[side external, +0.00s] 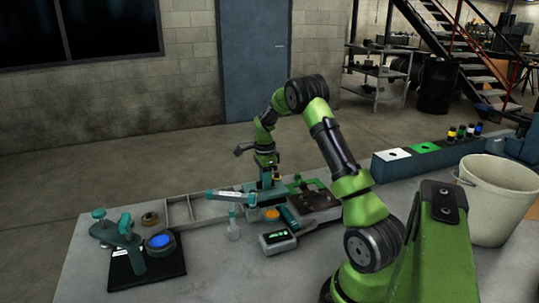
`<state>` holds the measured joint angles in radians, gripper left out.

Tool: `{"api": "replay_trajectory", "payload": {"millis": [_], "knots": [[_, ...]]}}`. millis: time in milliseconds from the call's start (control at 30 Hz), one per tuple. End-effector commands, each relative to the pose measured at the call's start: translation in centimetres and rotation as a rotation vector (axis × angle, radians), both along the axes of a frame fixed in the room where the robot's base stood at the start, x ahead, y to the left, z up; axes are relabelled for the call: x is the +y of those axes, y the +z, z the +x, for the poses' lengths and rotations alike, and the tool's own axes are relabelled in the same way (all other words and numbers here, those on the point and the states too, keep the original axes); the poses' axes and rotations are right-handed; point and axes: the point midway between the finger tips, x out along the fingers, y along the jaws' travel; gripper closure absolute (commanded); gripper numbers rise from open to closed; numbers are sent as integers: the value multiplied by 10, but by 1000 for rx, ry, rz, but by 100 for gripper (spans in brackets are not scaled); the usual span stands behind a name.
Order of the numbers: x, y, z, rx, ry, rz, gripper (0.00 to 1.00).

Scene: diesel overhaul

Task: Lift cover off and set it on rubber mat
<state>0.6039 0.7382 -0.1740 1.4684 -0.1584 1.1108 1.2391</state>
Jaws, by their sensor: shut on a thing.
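My gripper (268,184) is low over the middle of the bench, at the left end of a dark brown block (318,201). A bright green part (309,185), which looks like the cover, lies at the block's top, just right of the jaws. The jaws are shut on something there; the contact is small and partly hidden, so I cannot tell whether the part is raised. The black rubber mat (172,269) lies at the bench's front left. A teal clamp-like tool (128,237) and a blue-topped round piece (159,241) stand on or over it.
A grey tester (278,242), a small clear bottle (233,226), an orange-topped cup (271,214) and a teal tool (230,195) crowd the area between block and mat. A divided tray (190,211) lies behind. A white bucket (494,200) stands at right.

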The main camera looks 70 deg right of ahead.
Motion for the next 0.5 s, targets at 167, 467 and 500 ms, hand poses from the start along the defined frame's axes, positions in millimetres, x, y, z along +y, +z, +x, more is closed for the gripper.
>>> {"api": "replay_trajectory", "payload": {"millis": [167,467,500], "knots": [[0,-10,1,-2,1,-1,100],[0,-12,1,-3,0,-1,100],[0,-12,1,-3,0,-1,80]]}}
